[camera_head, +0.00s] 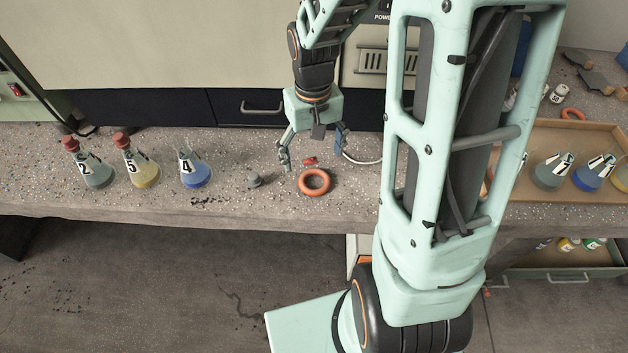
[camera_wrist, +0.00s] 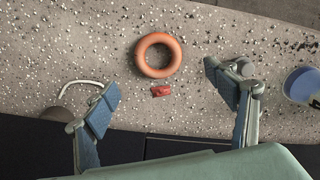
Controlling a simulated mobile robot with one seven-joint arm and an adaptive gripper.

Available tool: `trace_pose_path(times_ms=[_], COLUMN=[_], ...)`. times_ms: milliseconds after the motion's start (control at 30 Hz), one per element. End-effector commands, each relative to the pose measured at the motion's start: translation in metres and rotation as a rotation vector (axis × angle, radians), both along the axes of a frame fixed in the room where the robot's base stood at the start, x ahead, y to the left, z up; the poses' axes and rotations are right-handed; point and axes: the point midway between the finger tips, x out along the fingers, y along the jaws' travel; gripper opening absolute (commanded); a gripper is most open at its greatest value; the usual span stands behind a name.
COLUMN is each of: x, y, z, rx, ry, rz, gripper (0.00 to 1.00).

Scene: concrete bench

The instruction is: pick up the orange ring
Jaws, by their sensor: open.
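The orange ring (camera_head: 315,182) lies flat on the speckled bench in the head view. In the wrist view the orange ring (camera_wrist: 158,55) is at the upper middle, beyond the fingertips and roughly centred between them. My gripper (camera_head: 313,160) points down above the bench near the ring, on its far side. In the wrist view my gripper (camera_wrist: 168,92) has its two blue-padded fingers spread wide, with nothing between them touching. A small red object (camera_wrist: 160,90) lies beside the ring, nearer the gripper.
A small grey object (camera_head: 254,179) and a blue flask numbered 4 (camera_head: 194,172) stand left of the ring. Flasks 5 (camera_head: 141,168) and 2 (camera_head: 94,170) are farther left. A pale cable (camera_head: 362,160) lies to the right. A cardboard tray (camera_head: 530,193) holds more flasks.

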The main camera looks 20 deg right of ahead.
Motion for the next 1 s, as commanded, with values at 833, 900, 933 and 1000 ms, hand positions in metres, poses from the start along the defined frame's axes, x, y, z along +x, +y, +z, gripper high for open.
trace_pose_path(times_ms=[833,900,933,1000], x=[-0.003,-0.003,-0.003,-0.003], y=[-0.002,-0.002,-0.002,-0.002], z=[-0.080,-0.080,-0.080,-0.080], rx=[-0.002,-0.002,-0.002,-0.002], ry=[-0.001,-0.001,-0.001,-0.001], rz=[0.000,0.000,0.000,0.000], gripper=[0.78,0.78,0.77,0.69])
